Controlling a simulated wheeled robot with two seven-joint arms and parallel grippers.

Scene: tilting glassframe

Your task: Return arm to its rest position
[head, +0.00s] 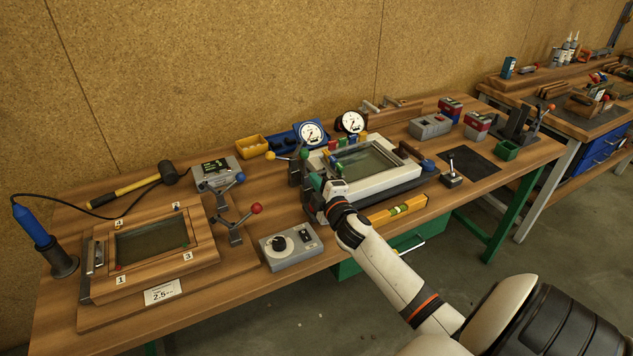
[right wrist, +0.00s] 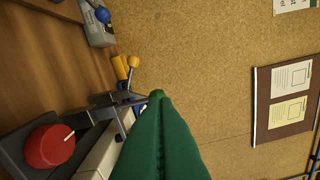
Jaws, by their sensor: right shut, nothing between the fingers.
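My right arm reaches in from the lower right in the head view. Its gripper (head: 317,182) is at the left front corner of the light-grey glass frame (head: 400,178), close to a dark toggle clamp. In the right wrist view the green fingers (right wrist: 158,98) are pressed together with nothing between them. That view faces the cork wall, with a red round knob (right wrist: 50,146) and a yellow ball-ended lever (right wrist: 134,61) beside the fingers. I cannot tell whether the gripper touches the frame or clamp. My left gripper is in neither view.
A wooden frame with a glass pane (head: 152,240) lies on the left of the bench. A red-knobbed clamp (head: 236,232), a grey control box (head: 291,246) and a yellow level (head: 397,210) stand near the arm. Open floor lies in front of the bench.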

